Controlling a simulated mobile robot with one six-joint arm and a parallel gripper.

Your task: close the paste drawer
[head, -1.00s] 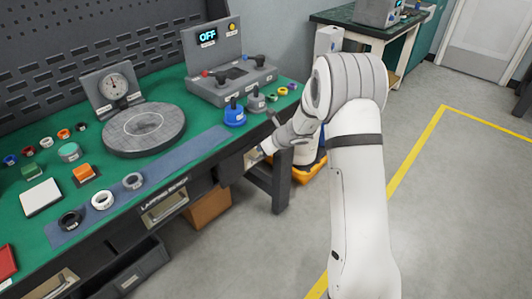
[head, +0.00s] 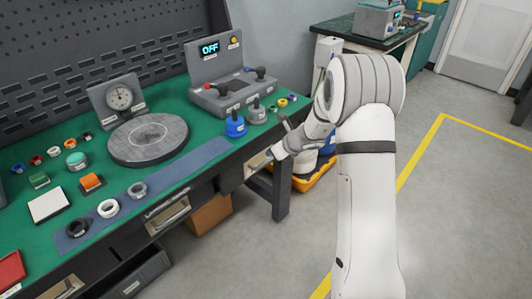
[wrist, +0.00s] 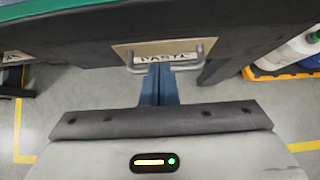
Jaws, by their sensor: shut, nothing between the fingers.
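The paste drawer (wrist: 125,54) shows in the wrist view as a beige front with a "PASTE" label and a grey bar handle (wrist: 200,55). It sits under the bench top. In the head view its front (head: 257,162) is at the bench's right end and looks flush with the bench front, partly hidden by my gripper. My gripper (wrist: 158,68) is shut and empty, its blue-grey fingers pointing at the middle of the drawer front, by the handle. I cannot tell whether the tips touch it. In the head view my gripper (head: 273,154) is just right of the drawer front.
The lapping bench drawer (head: 167,216) is to the left. A lower dark drawer (head: 140,277) stands open. A bench leg (head: 281,193) and an orange tray (head: 318,178) with containers are near my gripper. The floor to the right is clear.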

